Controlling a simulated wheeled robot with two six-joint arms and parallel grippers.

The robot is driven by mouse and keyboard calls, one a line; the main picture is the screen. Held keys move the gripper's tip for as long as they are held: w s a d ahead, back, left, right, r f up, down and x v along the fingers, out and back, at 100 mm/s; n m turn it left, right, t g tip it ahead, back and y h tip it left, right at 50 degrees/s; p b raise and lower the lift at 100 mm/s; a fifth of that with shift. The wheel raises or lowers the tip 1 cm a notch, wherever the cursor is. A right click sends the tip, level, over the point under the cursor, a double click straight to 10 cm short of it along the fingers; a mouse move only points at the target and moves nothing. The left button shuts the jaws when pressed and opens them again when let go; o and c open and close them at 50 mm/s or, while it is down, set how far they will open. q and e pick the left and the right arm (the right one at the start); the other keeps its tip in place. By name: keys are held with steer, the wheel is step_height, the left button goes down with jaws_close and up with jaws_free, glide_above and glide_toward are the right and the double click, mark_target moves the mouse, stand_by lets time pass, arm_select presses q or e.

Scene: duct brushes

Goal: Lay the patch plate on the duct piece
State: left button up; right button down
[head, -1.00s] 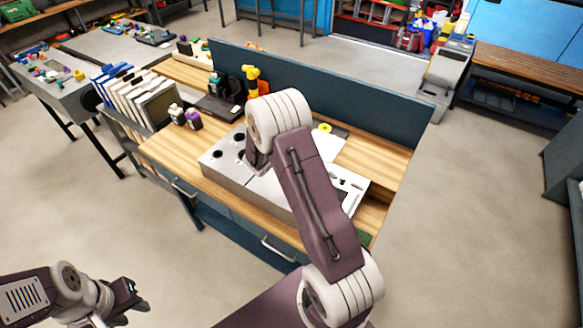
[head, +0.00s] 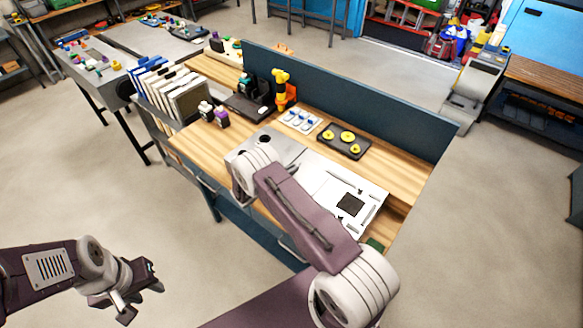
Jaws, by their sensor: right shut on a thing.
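The duct piece is probably the pale, flat-topped body (head: 322,182) on the bench, with a dark square (head: 350,204) near its right end. I cannot tell whether that square is an opening or a plate. My right arm crosses over the left part of this body, and its wrist hides the right gripper and whatever is under it. I cannot make out the patch plate for certain. My left gripper (head: 138,287) is at the lower left, over the floor and away from the bench, its fingers apart and empty.
The wooden bench (head: 395,178) has a dark back panel (head: 350,92). Behind the pale body lie a black tray (head: 344,141) with yellow round parts and a white tray (head: 300,120).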

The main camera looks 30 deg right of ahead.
steer(key=shift+f+b, duration=0.15)
steer(key=shift+b, duration=0.15)
steer(key=c, duration=1.7)
jaws_free()
steer(key=shift+o, duration=0.6)
